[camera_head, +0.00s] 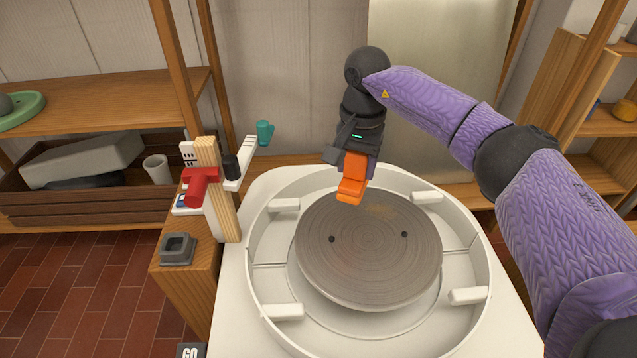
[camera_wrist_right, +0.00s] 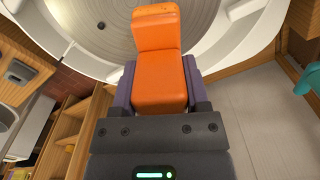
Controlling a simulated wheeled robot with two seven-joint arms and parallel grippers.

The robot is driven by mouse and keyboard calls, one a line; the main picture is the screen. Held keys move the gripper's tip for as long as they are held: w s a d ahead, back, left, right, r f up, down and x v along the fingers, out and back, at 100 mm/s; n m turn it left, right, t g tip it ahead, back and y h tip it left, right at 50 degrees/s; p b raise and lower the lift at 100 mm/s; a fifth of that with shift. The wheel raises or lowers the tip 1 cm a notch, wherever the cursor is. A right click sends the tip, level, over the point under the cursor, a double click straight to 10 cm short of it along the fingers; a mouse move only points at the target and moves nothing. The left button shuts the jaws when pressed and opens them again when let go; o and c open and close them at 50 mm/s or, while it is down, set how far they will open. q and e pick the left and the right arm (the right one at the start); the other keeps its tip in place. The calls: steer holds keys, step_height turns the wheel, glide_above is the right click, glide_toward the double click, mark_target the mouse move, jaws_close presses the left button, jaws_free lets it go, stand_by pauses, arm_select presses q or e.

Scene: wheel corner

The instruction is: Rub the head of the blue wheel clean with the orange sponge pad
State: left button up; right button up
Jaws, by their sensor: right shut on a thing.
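The round wheel head (camera_head: 372,262) is grey-brown with two small dark holes and lies inside a white splash pan (camera_head: 262,290); I see no blue on it. A yellowish-brown smear (camera_head: 381,209) marks its far part, and a faint reddish tint shows left of centre. My right gripper (camera_head: 358,160) is shut on the orange sponge pad (camera_head: 351,190), which points down at the far edge of the wheel head. Whether the pad touches it, I cannot tell. The pad also shows in the right wrist view (camera_wrist_right: 158,70). My left gripper is out of view.
White pegs (camera_head: 283,311) stick inward from the pan wall. Left of the pan stand a wooden post (camera_head: 222,200), a red lever (camera_head: 197,185), a grey square block (camera_head: 177,249) and a teal item (camera_head: 265,132). Shelves stand at left and right.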

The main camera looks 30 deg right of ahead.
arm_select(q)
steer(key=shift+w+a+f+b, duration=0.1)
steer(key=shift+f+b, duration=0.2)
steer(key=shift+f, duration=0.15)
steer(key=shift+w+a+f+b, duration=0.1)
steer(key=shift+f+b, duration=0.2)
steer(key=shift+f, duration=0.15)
arm_select(e)
steer(key=d+f+m, duration=0.3)
steer(key=d, duration=0.4)
steer(key=shift+s+f, duration=0.35)
steer(key=shift+f, duration=0.05)
arm_select(q)
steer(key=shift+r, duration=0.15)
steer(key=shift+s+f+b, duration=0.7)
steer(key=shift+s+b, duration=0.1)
steer(key=shift+b, duration=0.05)
arm_select(e)
steer(key=shift+f, duration=2.05)
steer(key=shift+f+b, duration=0.4)
steer(key=shift+f, duration=0.5)
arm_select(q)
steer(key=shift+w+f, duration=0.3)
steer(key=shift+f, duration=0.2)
